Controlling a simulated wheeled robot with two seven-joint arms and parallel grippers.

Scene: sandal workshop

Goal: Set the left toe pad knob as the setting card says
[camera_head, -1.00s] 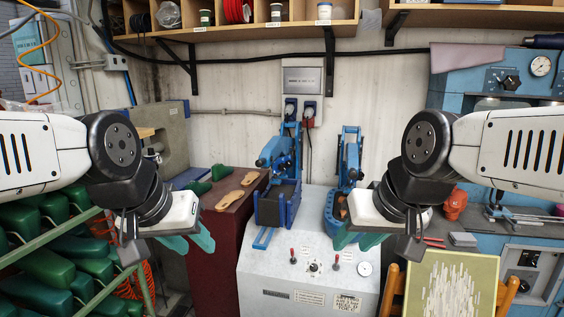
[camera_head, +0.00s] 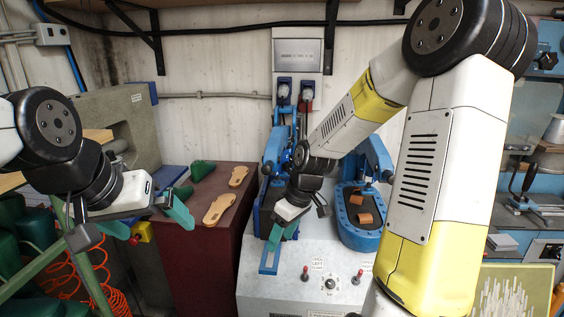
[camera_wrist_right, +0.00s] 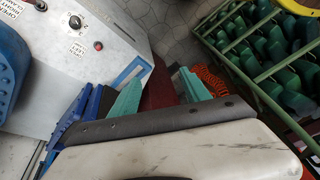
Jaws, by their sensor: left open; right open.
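A pale grey console (camera_head: 262,301) carries two blue press stations. The left station (camera_head: 270,160) is partly hidden behind my right gripper. A black knob (camera_head: 330,284) sits on the console top between two red-tipped levers; it also shows in the right wrist view (camera_wrist_right: 75,21). I cannot tell which part is the left toe pad knob. I cannot make out a setting card; the small labels (camera_head: 317,264) are too small to read. My right gripper (camera_head: 283,233) is open and empty, low in front of the left station. My left gripper (camera_head: 155,218) is open and empty, left of the maroon stand.
The right station (camera_head: 347,230) holds brown pieces, with my right forearm above it. Tan soles (camera_head: 219,208) and a green last (camera_head: 201,170) lie on the maroon stand (camera_head: 205,250). A green rack (camera_wrist_right: 272,75) of lasts stands off to the side. Orange hose hangs at lower left.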

